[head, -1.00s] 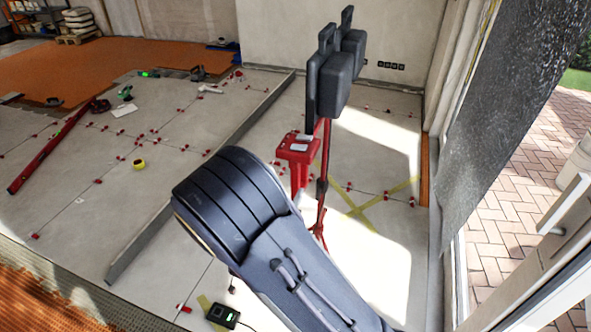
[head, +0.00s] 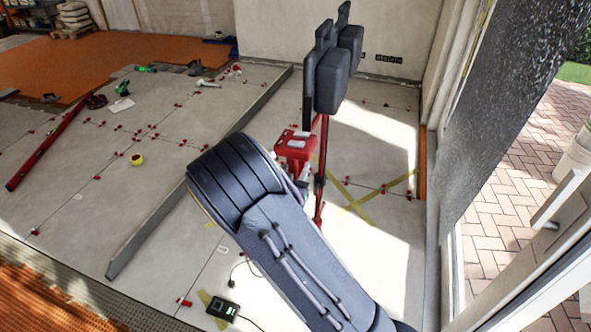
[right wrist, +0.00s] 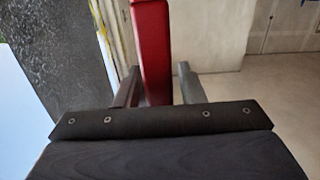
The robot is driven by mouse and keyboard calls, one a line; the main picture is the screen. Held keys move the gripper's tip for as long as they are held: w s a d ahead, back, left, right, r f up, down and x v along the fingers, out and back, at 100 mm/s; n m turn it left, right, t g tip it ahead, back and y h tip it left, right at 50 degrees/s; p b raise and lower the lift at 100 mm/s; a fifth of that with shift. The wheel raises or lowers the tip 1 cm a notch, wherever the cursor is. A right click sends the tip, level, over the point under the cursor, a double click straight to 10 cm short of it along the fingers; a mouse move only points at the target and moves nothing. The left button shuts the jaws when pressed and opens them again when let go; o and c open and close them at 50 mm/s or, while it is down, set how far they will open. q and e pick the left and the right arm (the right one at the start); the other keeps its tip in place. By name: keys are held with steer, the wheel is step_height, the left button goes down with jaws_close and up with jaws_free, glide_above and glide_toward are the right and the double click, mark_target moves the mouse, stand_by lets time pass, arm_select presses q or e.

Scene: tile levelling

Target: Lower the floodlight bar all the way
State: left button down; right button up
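The floodlight bar, with its black lamp heads (head: 338,75), stands raised on a red stand (head: 321,170). A red box with pale patches (head: 295,146) sits beside the mast, below the lamps. My right arm comes in from the bottom and its wrist is just below the red box, hiding most of my right gripper in the head view. In the right wrist view a red upright part (right wrist: 152,45) stands between the two fingers of my right gripper (right wrist: 158,72). The fingers are apart, with a narrow gap showing on the right side. My left gripper is not in view.
A long grey straightedge (head: 190,190) lies on the tiles left of the stand. Red levelling clips and yellow tape (head: 352,205) are around it. Window frames stand at right.

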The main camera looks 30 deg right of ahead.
jaws_close()
step_height(320, 180, down, 25)
steer(key=b, duration=2)
steer(key=shift+r+b, duration=0.2)
steer(key=shift+b, duration=0.2)
steer(key=shift+s, duration=0.15)
steer(key=shift+c, duration=1)
jaws_free()
steer(key=o, duration=0.4)
steer(key=shift+r, duration=0.1)
